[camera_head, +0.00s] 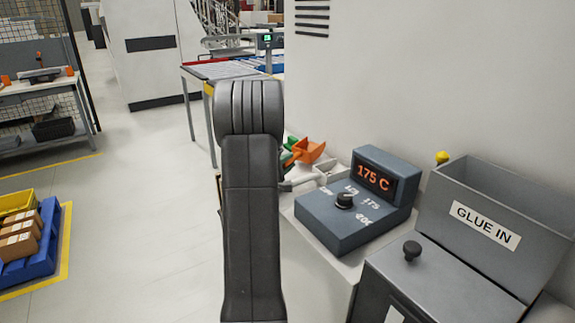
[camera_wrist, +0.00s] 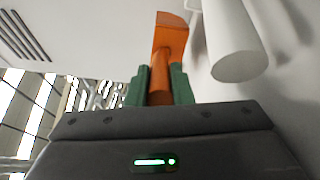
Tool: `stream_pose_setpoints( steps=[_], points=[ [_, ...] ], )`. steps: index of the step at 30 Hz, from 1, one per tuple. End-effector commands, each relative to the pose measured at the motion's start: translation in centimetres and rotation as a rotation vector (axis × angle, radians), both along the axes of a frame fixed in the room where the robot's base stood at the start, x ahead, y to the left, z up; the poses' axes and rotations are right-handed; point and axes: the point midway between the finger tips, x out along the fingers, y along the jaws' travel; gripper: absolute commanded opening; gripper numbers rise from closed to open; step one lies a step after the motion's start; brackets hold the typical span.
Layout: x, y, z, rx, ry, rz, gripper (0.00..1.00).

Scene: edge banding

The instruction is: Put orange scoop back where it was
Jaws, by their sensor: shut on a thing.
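The orange scoop (camera_head: 309,150) is in the head view, just right of my arm and beyond the grey control box. In the wrist view, my gripper (camera_wrist: 160,88) is shut with its green fingers on either side of the handle of the orange scoop (camera_wrist: 170,36). The scoop's head points away from the gripper. In the head view my gripper (camera_head: 289,157) is mostly hidden behind my arm. I cannot tell whether the scoop touches anything besides the fingers.
A grey control box (camera_head: 335,222) with a knob and a "175 C" display sits on a pale surface at right. A grey "GLUE IN" hopper (camera_head: 486,222) stands at the far right. A white cylinder (camera_wrist: 235,50) is close right of the scoop. Open floor (camera_head: 140,170) lies left.

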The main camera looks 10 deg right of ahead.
Motion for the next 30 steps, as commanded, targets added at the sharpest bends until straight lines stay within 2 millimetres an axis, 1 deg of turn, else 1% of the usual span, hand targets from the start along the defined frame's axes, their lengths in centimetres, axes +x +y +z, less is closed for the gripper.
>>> stream_pose_setpoints(
  steps=[1,3,4,14,23,24,30],
  points=[
    [-0.3,0.1,-1.6,0.008,0.032,0.003,0.24],
    [-0.3,0.1,-1.6,0.007,0.033,0.003,0.38],
    [-0.3,0.1,-1.6,0.007,0.033,0.003,0.42],
    [-0.3,0.1,-1.5,0.007,0.034,0.003,0.42],
    [-0.4,0.2,0.2,0.007,0.035,0.004,0.42],
    [-1.3,1.3,-0.5,0.007,0.032,0.007,0.42],
    [-4.9,4.7,-0.2,0.005,0.025,0.007,0.42]
  ],
)
